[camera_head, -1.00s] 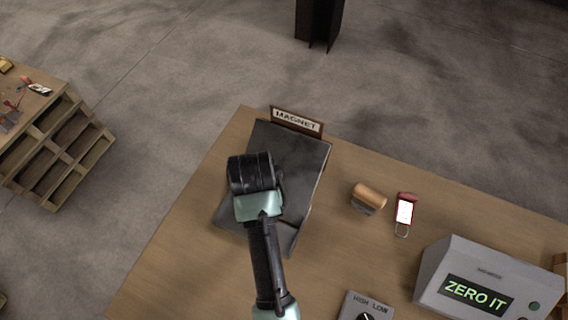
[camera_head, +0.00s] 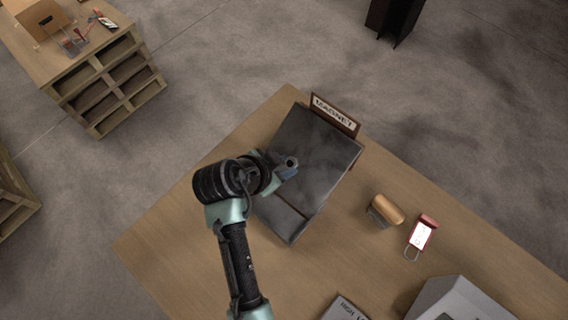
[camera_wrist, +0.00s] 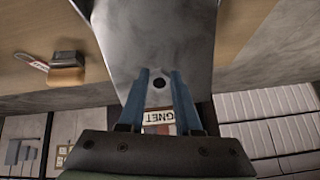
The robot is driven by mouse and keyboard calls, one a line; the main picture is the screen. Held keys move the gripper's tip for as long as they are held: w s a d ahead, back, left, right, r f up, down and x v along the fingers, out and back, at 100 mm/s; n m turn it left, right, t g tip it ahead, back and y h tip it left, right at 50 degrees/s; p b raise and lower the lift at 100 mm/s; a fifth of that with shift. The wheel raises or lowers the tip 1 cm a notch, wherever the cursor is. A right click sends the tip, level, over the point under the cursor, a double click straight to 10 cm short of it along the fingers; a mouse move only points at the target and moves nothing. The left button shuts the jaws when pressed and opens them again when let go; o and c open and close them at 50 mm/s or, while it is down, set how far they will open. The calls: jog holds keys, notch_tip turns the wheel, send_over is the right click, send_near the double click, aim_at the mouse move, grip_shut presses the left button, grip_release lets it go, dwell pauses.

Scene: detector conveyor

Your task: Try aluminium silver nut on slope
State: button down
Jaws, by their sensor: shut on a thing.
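The slope (camera_head: 318,180) is a dark grey, smooth ramp on the wooden table, with a MAGNET sign (camera_head: 335,115) at its upper end. It also fills the upper middle of the wrist view (camera_wrist: 150,25). My gripper (camera_head: 284,169) is over the slope's left part, its blue fingers (camera_wrist: 160,78) shut on a small silver nut. I cannot tell whether the nut touches the slope.
Right of the slope are a wooden-handled block (camera_head: 385,210) and a red-and-white tagged item (camera_head: 421,235). A grey box (camera_head: 460,301) and a HIGH/LOW panel (camera_head: 344,309) stand near the front edge. Another table (camera_head: 60,55) with clutter is at upper left.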

aim_at(295, 164)
jog(key=shift+b+x, duration=2)
jog(key=shift+x, duration=0.4)
jog(key=shift+w+d+f+b, duration=0.3)
jog(key=shift+f+b, duration=0.25)
jog(key=shift+b, duration=0.05)
jog(key=c, duration=0.5)
grip_release()
jog(key=shift+r, duration=0.15)
jog(key=b+v, duration=0.1)
jog(key=v, duration=1.2)
